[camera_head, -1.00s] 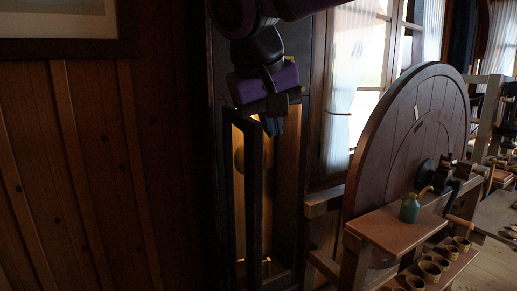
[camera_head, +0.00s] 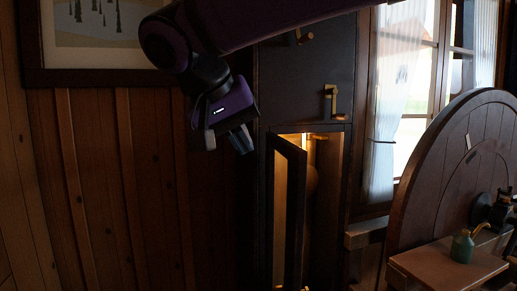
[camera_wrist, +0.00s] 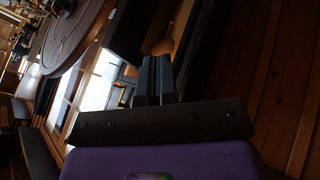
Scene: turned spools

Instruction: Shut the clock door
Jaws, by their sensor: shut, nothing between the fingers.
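The tall dark clock case (camera_head: 300,85) stands against the wall, its lower compartment lit warm inside. Its narrow clock door (camera_head: 297,215), a dark frame around a pane, stands ajar, swung out towards me. A gap with the lit interior shows to the right of the door's free edge. A round pendulum bob (camera_head: 312,181) is partly hidden behind the door. My gripper (camera_head: 228,140) is shut and empty, left of the door's top and apart from it in the head view. In the wrist view the fingers (camera_wrist: 154,72) are together, with the lit interior beyond them.
A small latch handle (camera_head: 330,100) is on the clock's upper panel. A large wooden wheel (camera_head: 450,165) and a shelf with a green jug (camera_head: 462,247) stand to the right. A framed picture (camera_head: 105,30) hangs left above the wood panelling (camera_head: 100,190).

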